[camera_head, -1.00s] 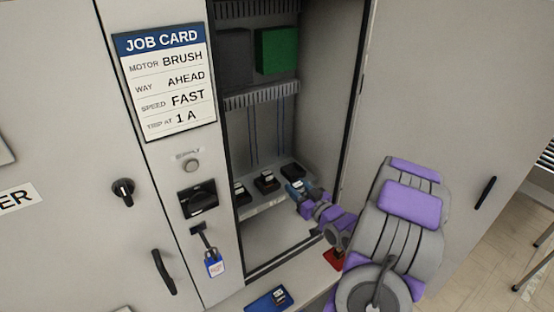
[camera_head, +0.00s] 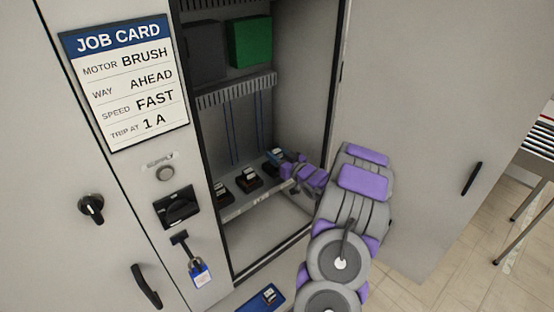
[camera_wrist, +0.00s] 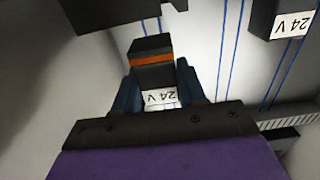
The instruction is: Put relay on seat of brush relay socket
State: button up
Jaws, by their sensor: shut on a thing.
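My gripper (camera_wrist: 163,95) is shut on a dark relay (camera_wrist: 153,52) with an orange band and a white 24 V label, held between dark blue fingers in the wrist view. In the head view my gripper (camera_head: 283,162) is inside the open cabinet, at the right end of a row of dark sockets. A middle dark unit (camera_head: 248,180) and a left one (camera_head: 221,191) stand on the light shelf, each with a white label. Which is the brush relay socket cannot be read. The gripper hides the right end of the row, so contact there cannot be told.
The job card (camera_head: 123,77) reads BRUSH, AHEAD, FAST, 1 A. A blue tray (camera_head: 250,307) with a dark labelled piece lies in front below. The cabinet's right wall stands close to my arm. In the wrist view another 24 V block (camera_wrist: 283,17) is at upper right.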

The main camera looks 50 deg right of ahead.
jog(key=shift+w+d, duration=0.3)
jog(key=shift+w, duration=0.2)
jog(key=shift+w+a, duration=0.15)
jog(key=shift+w, duration=0.3)
jog(key=f, duration=0.3)
jog(key=shift+d+b, duration=0.25)
jog(key=shift+b, duration=0.15)
jog(key=shift+d+f, duration=0.25)
jog(key=shift+f, duration=0.1)
jog(key=shift+d+r, duration=0.1)
jog(key=o, duration=1.1)
jog(key=shift+a, duration=0.3)
